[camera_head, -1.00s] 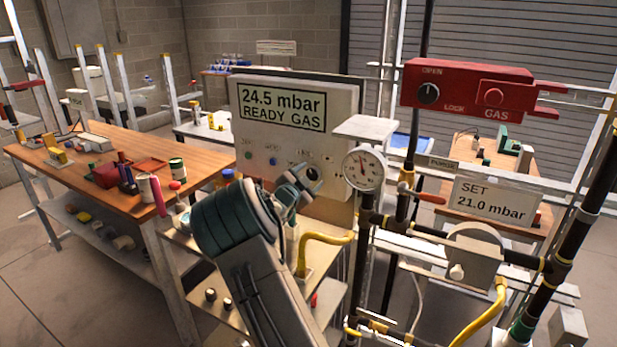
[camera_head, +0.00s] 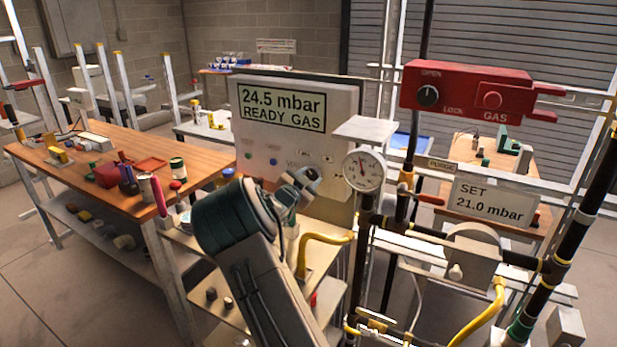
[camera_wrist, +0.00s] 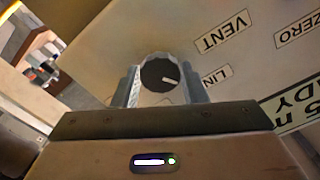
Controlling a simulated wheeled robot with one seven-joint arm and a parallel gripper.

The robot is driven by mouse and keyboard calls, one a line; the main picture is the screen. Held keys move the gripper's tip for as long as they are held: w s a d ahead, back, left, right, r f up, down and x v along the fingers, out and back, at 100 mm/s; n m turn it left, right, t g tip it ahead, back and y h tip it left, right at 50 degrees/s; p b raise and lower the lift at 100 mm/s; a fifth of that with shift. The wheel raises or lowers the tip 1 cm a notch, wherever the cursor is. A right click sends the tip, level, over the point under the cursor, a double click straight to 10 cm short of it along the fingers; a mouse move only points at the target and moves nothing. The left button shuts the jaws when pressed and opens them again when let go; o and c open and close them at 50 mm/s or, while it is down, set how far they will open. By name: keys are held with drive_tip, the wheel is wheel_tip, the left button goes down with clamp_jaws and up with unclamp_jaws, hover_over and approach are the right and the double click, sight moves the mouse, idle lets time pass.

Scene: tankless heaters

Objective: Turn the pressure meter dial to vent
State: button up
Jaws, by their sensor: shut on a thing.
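The pressure meter (camera_head: 268,141) is a pale panel with a screen reading "24.5 mbar READY GAS". Its dial (camera_wrist: 160,72) is a dark round knob with a white mark, seen in the wrist view. The mark points right and slightly down, towards the partly hidden LINE label (camera_wrist: 216,77). The VENT label (camera_wrist: 225,32) is above it and the ZERO label (camera_wrist: 297,33) farther right. My gripper (camera_wrist: 161,80) is shut on the dial, one finger on each side. In the head view, my gripper (camera_head: 308,181) is at the panel's lower right and hides the dial.
A round gauge (camera_head: 363,170) and piping stand just right of my gripper. A red gas box (camera_head: 465,88) and a "SET 21.0 mbar" sign (camera_head: 494,201) are farther right. A yellow hose (camera_head: 325,239) curves below. A wooden workbench (camera_head: 75,178) with tools is at left.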

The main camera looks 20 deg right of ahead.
drive_tip(key=n+p, duration=0.1)
drive_tip(key=n, duration=0.2)
drive_tip(key=shift+p, duration=0.3)
drive_tip(key=shift+s+f+n+p, duration=0.1)
drive_tip(key=shift+n+p, duration=0.65)
drive_tip(key=shift+n, duration=1.15)
drive_tip(key=o, duration=1)
drive_tip(key=b+v, duration=0.3)
drive_tip(key=v, duration=1)
drive_tip(key=shift+s+a, duration=0.25)
drive_tip(key=shift+s, duration=0.05)
